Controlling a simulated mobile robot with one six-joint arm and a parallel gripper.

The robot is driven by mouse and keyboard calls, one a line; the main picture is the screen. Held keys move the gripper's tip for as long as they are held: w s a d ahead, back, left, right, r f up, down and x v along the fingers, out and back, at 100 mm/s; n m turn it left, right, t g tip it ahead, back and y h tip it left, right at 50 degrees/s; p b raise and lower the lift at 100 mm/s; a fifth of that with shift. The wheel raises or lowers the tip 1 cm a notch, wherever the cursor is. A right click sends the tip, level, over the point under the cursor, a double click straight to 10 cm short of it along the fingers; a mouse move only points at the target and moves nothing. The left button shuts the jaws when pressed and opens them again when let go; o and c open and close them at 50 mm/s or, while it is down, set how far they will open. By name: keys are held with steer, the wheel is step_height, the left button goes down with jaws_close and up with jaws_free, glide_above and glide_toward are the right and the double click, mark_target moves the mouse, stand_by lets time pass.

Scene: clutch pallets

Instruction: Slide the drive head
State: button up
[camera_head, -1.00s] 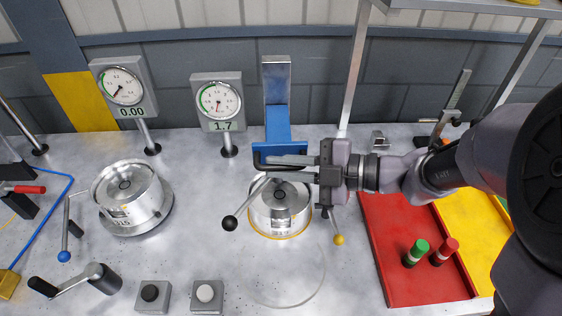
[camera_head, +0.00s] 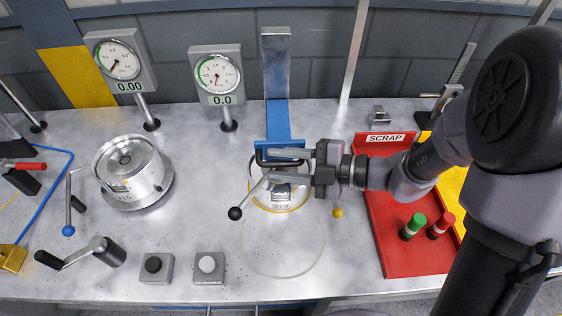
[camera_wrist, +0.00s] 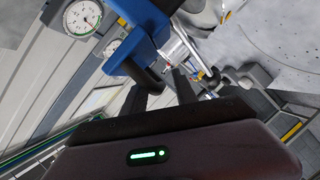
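The blue drive head (camera_head: 278,120) is mounted on a grey upright post (camera_head: 276,60) behind a metal clutch drum (camera_head: 306,192). A black handle bar (camera_head: 260,160) shows at its front. My gripper (camera_head: 268,166) reaches in from the right over the drum, with its fingers apart beside the handle bar. In the wrist view, the fingers (camera_wrist: 164,88) are spread near the blue head (camera_wrist: 138,35) and its dark bar (camera_wrist: 148,78). Contact between fingers and bar cannot be told. A black-ball lever (camera_head: 235,213) and a yellow-ball lever (camera_head: 338,212) flank the drum.
A second drum (camera_head: 130,170) stands at left. Two gauges (camera_head: 216,75) stand behind; the nearer reads 0.0. A crank (camera_head: 80,253) and two push buttons (camera_head: 208,267) line the front. A red scrap tray (camera_head: 405,262) with two pegs is at right. The front centre is clear.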

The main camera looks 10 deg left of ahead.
steer(key=p+v, duration=0.5)
steer(key=v, duration=1.2)
steer(key=shift+d, duration=0.25)
